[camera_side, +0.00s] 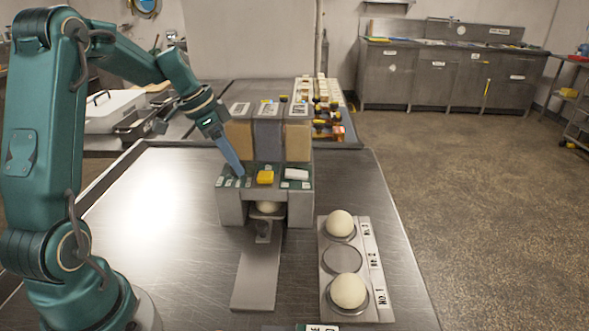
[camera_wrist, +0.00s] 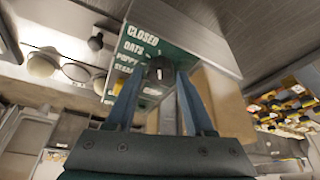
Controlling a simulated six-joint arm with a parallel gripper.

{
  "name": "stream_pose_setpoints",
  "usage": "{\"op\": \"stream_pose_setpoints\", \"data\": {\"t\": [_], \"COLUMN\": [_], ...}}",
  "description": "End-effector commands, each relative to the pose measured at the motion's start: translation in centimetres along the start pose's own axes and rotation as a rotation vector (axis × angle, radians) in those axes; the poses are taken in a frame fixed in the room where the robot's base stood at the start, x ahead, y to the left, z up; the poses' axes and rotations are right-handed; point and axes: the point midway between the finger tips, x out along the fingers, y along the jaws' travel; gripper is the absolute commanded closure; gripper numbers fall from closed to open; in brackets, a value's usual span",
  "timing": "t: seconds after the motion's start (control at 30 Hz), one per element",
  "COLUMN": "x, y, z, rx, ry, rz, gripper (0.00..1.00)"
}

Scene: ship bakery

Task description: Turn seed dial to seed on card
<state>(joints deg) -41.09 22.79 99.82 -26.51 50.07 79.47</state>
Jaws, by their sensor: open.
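The seed dispenser (camera_side: 268,185) stands on the metal table with several upright hoppers. In the wrist view, its green dial plate (camera_wrist: 150,45) reads CLOSED, OATS, POPPY and a partly covered last word. The dark dial knob (camera_wrist: 160,69) sits between my fingertips. My gripper (camera_wrist: 159,75) is open, with one blue finger on each side of the knob; I cannot tell if they touch it. In the side view my gripper (camera_side: 239,172) reaches down to the dispenser's left front. The dial's setting is not readable. A card (camera_side: 322,328) is cut off at the bottom edge, its text unreadable.
A tray (camera_side: 343,232) at right holds dough balls at No. 1 and No. 3; No. 2 is empty. The table's left is clear.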

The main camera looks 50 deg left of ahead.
Motion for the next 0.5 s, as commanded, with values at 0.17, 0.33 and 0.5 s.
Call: {"op": "stream_pose_setpoints", "data": {"t": [0.17, 0.33, 0.5], "x": [0.34, 0.31, 0.28], "y": [0.04, 0.03, 0.03], "z": [0.01, 0.01, 0.0], "rx": [-0.001, -0.001, -0.001], "ry": [0.0, 0.0, 0.0], "rz": [0.001, 0.0, 0.0], "gripper": [0.47, 0.66, 1.0]}}
